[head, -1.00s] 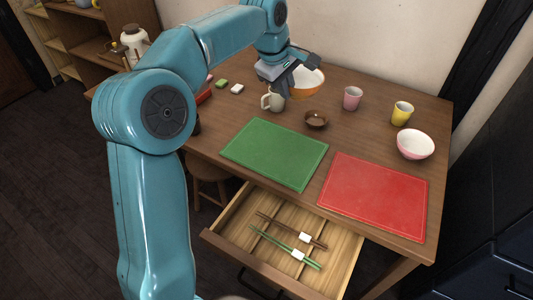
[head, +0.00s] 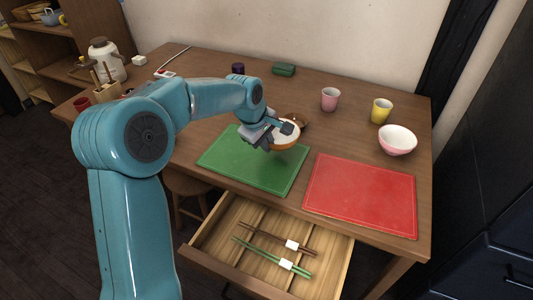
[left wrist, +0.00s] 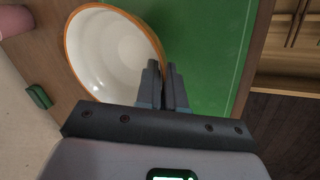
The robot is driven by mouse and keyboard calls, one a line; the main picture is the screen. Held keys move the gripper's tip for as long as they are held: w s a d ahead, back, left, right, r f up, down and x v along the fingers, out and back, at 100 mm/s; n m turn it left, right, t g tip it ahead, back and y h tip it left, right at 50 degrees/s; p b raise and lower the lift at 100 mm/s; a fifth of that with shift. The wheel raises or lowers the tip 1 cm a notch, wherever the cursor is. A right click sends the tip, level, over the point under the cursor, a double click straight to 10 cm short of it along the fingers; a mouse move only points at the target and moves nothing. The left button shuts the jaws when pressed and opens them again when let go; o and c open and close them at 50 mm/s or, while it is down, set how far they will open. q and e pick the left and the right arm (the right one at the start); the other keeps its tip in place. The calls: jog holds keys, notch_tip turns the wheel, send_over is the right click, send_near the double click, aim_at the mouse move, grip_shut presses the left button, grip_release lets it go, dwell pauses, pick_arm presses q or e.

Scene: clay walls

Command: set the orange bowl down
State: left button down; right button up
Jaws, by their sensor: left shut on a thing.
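The orange bowl (head: 287,138), white inside with an orange rim, is at the right far corner of the green mat (head: 240,163). My left gripper (head: 285,128) is shut on its rim. In the left wrist view the bowl (left wrist: 112,50) shows its white inside, with my left gripper's fingers (left wrist: 163,88) at its rim and the green mat (left wrist: 215,45) beneath and beside it. The bowl looks about level. I cannot tell whether its base touches the mat or hangs just above it. My right gripper is not in view.
A small brown bowl (head: 301,120) is partly hidden just behind the orange bowl. A pink cup (head: 330,99), a yellow cup (head: 381,111) and a pink bowl (head: 397,140) stand to the right. A red mat (head: 362,195) lies clear. An open drawer (head: 225,262) holds chopsticks.

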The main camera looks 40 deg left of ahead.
pick_arm(q)
notch_tip(320, 180, down, 4)
jog(key=shift+r, duration=0.3)
jog(key=shift+b, duration=0.35)
jog(key=c, duration=1.7)
grip_release()
jog(key=shift+f, duration=0.25)
jog(key=o, duration=0.4)
jog(key=shift+o, duration=0.2)
jog(key=shift+r, duration=0.1)
